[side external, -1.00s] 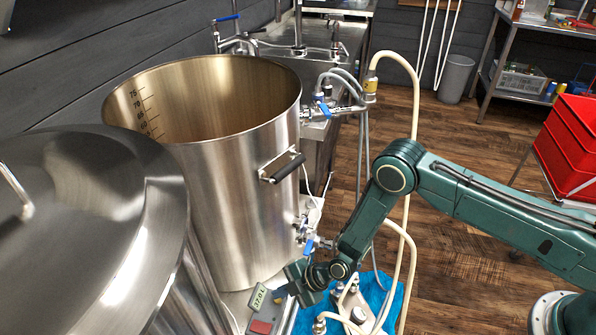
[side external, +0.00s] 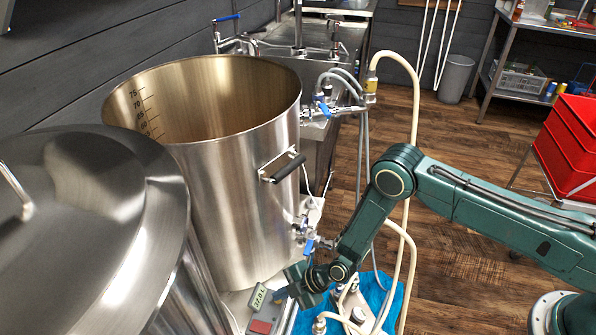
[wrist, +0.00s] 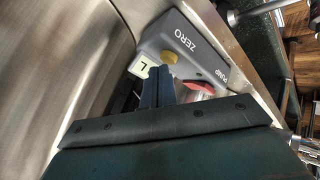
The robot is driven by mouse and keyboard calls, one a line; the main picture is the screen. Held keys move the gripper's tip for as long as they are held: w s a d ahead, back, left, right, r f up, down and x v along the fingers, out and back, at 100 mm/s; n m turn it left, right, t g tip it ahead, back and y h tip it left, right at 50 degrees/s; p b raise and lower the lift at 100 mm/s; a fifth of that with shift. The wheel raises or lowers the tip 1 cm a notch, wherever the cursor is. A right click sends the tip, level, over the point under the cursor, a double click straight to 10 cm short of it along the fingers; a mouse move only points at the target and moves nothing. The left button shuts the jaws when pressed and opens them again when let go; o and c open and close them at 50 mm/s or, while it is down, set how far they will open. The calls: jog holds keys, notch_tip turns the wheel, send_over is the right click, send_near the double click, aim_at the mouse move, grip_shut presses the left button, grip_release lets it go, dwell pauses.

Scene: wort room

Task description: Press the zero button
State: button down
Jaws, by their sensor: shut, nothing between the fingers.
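A grey control box (wrist: 190,45) stands beside the big steel pot. In the wrist view it carries a round yellow button (wrist: 169,57) by the word ZERO and a red button (wrist: 198,86) by the word PUMP. A small display (wrist: 139,66) shows the letter L; in the side view the display (side external: 258,298) reads about 37.0 L. My gripper (wrist: 163,76) is shut and empty. Its fingertips appear just below the yellow button in the wrist view; I cannot tell whether they touch. In the side view my gripper (side external: 287,287) is over the box and the yellow button is not visible.
The steel pot (side external: 225,190) stands close behind the box, with a lidded vessel (side external: 90,220) to the left. Valves (side external: 310,240), pale hoses (side external: 412,120) and a blue cloth (side external: 378,290) crowd the area by my gripper. Red crates (side external: 570,150) stand far right.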

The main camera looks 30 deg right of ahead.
jog(key=shift+f, duration=0.4)
dwell(0.5)
jog(key=shift+r, duration=0.9)
jog(key=shift+r, duration=0.15)
dwell(0.3)
notch_tip(320, 180, up, 5)
jog(key=shift+f, duration=0.15)
dwell(0.5)
dwell(0.5)
